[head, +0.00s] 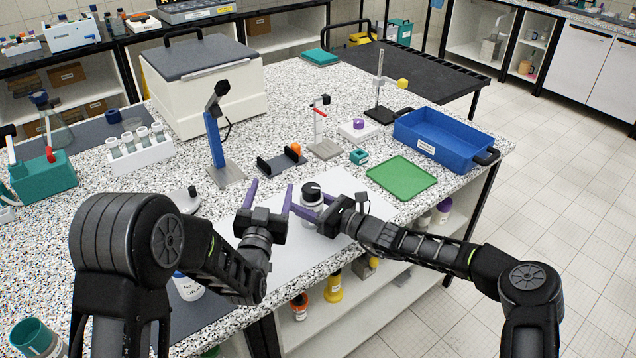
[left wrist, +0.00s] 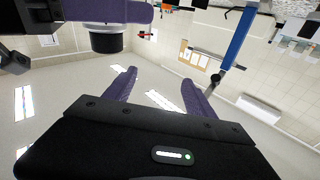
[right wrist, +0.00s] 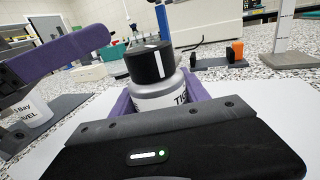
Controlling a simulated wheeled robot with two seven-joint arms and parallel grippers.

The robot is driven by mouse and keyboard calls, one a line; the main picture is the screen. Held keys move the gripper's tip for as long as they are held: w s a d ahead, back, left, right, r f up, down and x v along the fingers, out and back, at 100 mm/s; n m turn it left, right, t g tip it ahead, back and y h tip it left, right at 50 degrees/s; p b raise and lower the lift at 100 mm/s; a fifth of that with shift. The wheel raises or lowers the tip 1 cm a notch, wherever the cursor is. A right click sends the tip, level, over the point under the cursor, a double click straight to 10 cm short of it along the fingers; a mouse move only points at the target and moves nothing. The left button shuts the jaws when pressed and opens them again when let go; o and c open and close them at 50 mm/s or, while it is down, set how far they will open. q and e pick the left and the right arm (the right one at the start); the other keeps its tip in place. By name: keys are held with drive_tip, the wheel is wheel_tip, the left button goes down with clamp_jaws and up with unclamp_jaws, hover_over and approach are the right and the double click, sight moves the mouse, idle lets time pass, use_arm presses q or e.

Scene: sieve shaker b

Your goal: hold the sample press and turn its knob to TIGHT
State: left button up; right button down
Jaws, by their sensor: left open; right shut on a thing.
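The sample press is a light grey cylinder (head: 311,212) with a black knob (head: 311,190) on top. It stands upright over the white sheet at the table's front. My right gripper (head: 303,203) is shut around its body. In the right wrist view the grey body (right wrist: 160,93) shows partly cut-off lettering, "TIG", at its right side. The black knob (right wrist: 150,62) there has a white line on its near face. My left gripper (head: 270,186) is open and empty, just left of the press. In the left wrist view its open fingers (left wrist: 158,78) hold nothing; the knob (left wrist: 106,41) is outside them.
A white sheet (head: 280,262) lies under the grippers. Behind are a blue stand (head: 215,140), a dark cradle (head: 282,162) with an orange knob, and a small teal block (head: 359,156). A green mat (head: 401,177) and blue tray (head: 443,140) lie to the right.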

use_arm(q)
drive_tip(key=m+h, duration=0.1)
drive_tip(key=h, duration=0.1)
drive_tip(key=m+g+h, duration=0.3)
drive_tip(key=g+h, duration=0.1)
drive_tip(key=h, duration=0.2)
approach(311, 192)
drive_tip(key=w, duration=0.3)
drive_tip(key=shift+s+d, duration=0.2)
drive_tip(key=shift+d, duration=0.2)
drive_tip(key=x, duration=1.2)
drive_tip(key=shift+f, duration=0.1)
drive_tip(key=shift+c, duration=0.2)
drive_tip(key=c, duration=1.3)
drive_tip(key=shift+c, duration=0.2)
